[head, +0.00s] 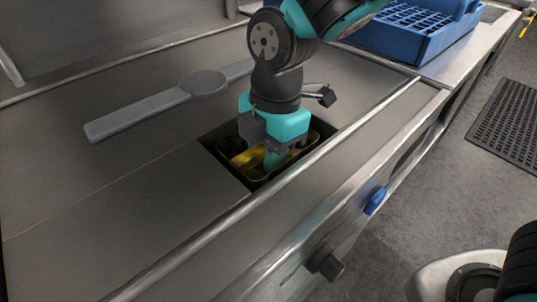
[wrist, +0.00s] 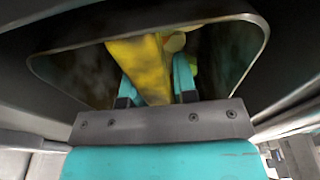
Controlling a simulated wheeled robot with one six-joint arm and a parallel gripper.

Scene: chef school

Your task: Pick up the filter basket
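The filter basket (head: 258,184) sits in a square opening in the steel counter, in the middle of the head view. It is dark, with a thin rim and yellow matter (head: 243,160) inside. My gripper (head: 268,160) points down into the opening and hides much of the basket. In the wrist view the basket's rim (wrist: 262,42) curves around my two turquoise fingers (wrist: 156,85). The fingers stand apart, with a yellow strip (wrist: 150,70) showing between them. I cannot see whether the fingertips touch anything.
A flat grey lid with a long bar (head: 150,110) lies on the counter left of the opening. A blue rack (head: 415,30) stands at the back right. A raised metal edge (head: 300,170) runs along the counter's front. The left counter (head: 60,190) is clear.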

